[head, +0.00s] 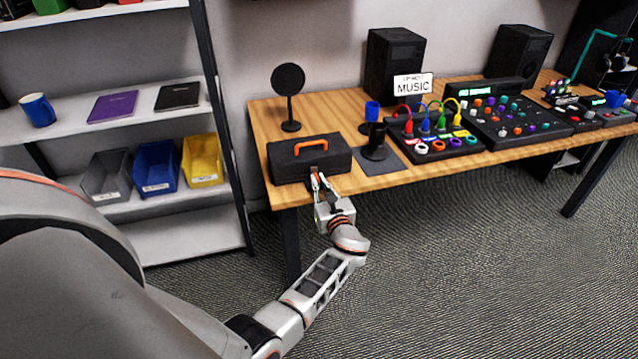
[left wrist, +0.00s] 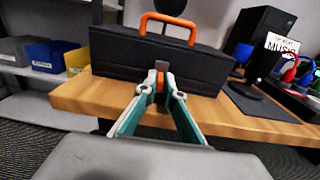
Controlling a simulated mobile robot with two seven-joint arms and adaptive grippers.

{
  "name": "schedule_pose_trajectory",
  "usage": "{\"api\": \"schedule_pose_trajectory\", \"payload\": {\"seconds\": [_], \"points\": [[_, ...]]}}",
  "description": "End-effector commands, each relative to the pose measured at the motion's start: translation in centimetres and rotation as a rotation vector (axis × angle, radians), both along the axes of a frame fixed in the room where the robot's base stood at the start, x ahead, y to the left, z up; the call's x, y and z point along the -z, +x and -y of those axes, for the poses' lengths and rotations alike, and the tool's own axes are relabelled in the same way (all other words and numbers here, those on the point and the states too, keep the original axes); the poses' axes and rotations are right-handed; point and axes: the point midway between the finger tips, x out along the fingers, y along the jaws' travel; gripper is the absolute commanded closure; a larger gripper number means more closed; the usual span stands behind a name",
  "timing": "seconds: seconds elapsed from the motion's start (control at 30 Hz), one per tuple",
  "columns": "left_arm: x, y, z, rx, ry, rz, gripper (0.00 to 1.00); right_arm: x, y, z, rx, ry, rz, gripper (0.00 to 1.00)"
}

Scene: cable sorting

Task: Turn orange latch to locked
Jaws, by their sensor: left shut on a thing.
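A black case (head: 295,160) with an orange handle (head: 311,144) sits at the left front of the wooden table. It also fills the upper middle of the left wrist view (left wrist: 115,54). The orange latch (left wrist: 160,82) is on the case's front face, with a grey metal piece above it. My left gripper (head: 318,181) is at the front of the case. In the left wrist view its fingers (left wrist: 160,92) close on the orange latch, whose lower part they partly hide. My right gripper is not in view.
Shelves with bins (head: 202,160) stand at left. Floor in front is clear.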

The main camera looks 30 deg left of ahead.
Motion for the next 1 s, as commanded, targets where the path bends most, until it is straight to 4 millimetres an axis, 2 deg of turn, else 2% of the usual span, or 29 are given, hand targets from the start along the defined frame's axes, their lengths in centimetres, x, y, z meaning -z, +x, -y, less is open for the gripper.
{"api": "schedule_pose_trajectory", "payload": {"seconds": [0.03, 0.1, 0.13, 0.53, 1.0], "points": [[0.0, 0.0, 0.0, 0.001, -0.001, 0.000, 1.00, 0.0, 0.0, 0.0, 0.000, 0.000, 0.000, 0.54], [0.0, 0.0, 0.0, 0.001, -0.001, 0.001, 0.79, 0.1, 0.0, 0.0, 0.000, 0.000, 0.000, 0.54], [0.0, 0.0, 0.0, 0.001, -0.001, 0.001, 0.75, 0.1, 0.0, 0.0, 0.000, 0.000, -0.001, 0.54], [0.0, -0.3, 0.4, 0.001, -0.001, 0.001, 0.75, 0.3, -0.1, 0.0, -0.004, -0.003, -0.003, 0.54], [0.0, -4.4, 5.3, 0.002, -0.001, 0.000, 0.75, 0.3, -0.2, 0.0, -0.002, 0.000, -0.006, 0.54]]}}
